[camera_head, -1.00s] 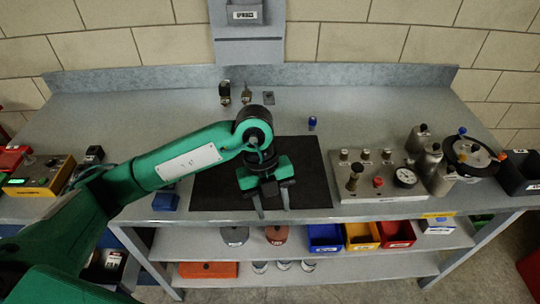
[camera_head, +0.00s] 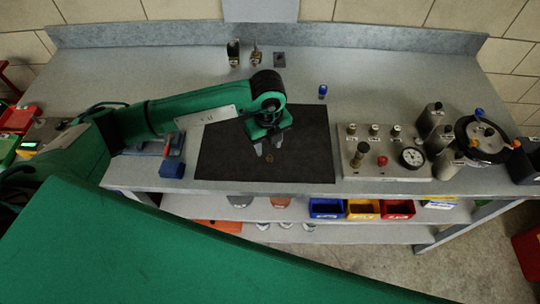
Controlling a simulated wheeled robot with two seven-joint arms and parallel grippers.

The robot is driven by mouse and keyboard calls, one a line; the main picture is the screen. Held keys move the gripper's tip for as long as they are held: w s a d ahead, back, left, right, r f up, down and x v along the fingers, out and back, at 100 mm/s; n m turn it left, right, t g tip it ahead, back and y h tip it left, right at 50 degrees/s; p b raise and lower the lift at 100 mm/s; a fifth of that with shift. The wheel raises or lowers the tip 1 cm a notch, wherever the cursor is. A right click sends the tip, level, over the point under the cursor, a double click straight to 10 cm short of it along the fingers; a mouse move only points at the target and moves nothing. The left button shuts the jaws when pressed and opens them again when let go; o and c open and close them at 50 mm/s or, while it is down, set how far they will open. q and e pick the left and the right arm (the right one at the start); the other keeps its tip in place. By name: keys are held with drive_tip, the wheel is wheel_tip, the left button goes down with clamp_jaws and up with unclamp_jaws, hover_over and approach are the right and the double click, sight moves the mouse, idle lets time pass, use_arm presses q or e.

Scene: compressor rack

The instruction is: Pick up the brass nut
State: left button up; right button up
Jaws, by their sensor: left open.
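A small brass nut (camera_head: 269,158) lies on the dark mat (camera_head: 222,160) on the workbench. My left gripper (camera_head: 268,149) is over the mat, its fingertips just behind the nut in the picture. Its two fingers are apart with nothing seen between them. Whether the fingertips touch the mat cannot be told. My right gripper is not in view.
A grey valve panel with a gauge (camera_head: 412,157) stands right of the mat, with metal cylinders (camera_head: 431,118) beyond it. A blue block (camera_head: 172,169) sits left of the mat. A small blue-capped item (camera_head: 323,91) and fittings (camera_head: 233,53) stand behind.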

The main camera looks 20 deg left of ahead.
sight(269, 155)
use_arm(q)
wheel_tip(269, 155, down, 4)
drive_tip(key=shift+w+d+r+p, duration=0.1)
drive_tip(key=shift+r+p, duration=0.05)
drive_tip(key=shift+p, duration=0.65)
drive_tip(key=shift+f, duration=0.5)
clamp_jaws()
drive_tip(key=shift+r, duration=0.1)
